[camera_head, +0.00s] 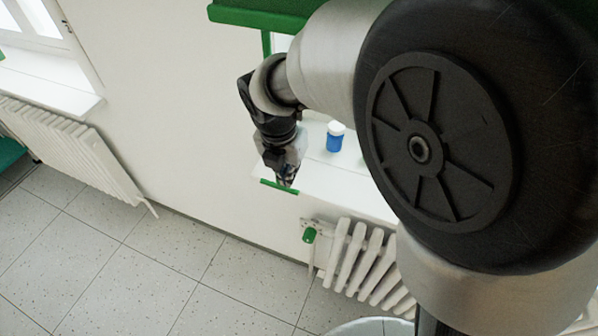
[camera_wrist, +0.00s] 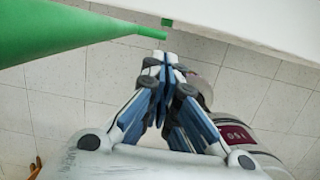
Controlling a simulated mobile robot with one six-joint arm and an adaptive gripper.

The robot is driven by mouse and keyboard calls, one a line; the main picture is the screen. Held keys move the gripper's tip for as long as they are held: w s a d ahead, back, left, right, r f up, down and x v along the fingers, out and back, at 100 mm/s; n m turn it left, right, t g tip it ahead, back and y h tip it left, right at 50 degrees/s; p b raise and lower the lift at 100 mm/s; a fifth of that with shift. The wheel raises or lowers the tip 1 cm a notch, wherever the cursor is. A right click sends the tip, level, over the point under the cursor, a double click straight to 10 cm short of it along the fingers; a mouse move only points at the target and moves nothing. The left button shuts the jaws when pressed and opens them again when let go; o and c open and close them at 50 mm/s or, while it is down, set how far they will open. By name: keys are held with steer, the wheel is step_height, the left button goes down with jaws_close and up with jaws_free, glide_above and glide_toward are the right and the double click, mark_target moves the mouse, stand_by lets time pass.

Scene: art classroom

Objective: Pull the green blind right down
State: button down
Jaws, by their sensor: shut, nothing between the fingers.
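The green blind (camera_head: 262,17) shows at the top of the head view, its lower edge well above the sill, with a thin green strip (camera_head: 266,43) below it. A short green bar (camera_head: 279,187) lies at my fingertips near the sill's front edge; I cannot tell whether it hangs from the blind. My gripper (camera_head: 287,181) points down there. In the wrist view my gripper (camera_wrist: 161,62) is shut and empty, and a large green tapering shape (camera_wrist: 60,35) reaches from the left to just beyond its tips. Touching or apart, I cannot tell. My arm hides much of the window.
A blue jar with a white lid (camera_head: 335,141) stands on the white sill (camera_head: 318,180). A white radiator (camera_head: 362,262) with a green knob (camera_head: 310,235) is below. Another radiator (camera_head: 75,145) is at left. A round light rim (camera_head: 365,328) shows at the bottom. The tiled floor (camera_head: 130,270) is clear at left.

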mark_target(293, 191)
steer(key=f+b, duration=0.1)
steer(key=f, duration=0.2)
steer(key=w+f+b, duration=0.1)
steer(key=f, duration=0.2)
steer(key=f+b, duration=0.1)
steer(key=f, duration=0.2)
steer(key=shift+w+d+f, duration=0.3)
steer(key=shift+w+f, duration=0.05)
steer(key=shift+w, duration=0.05)
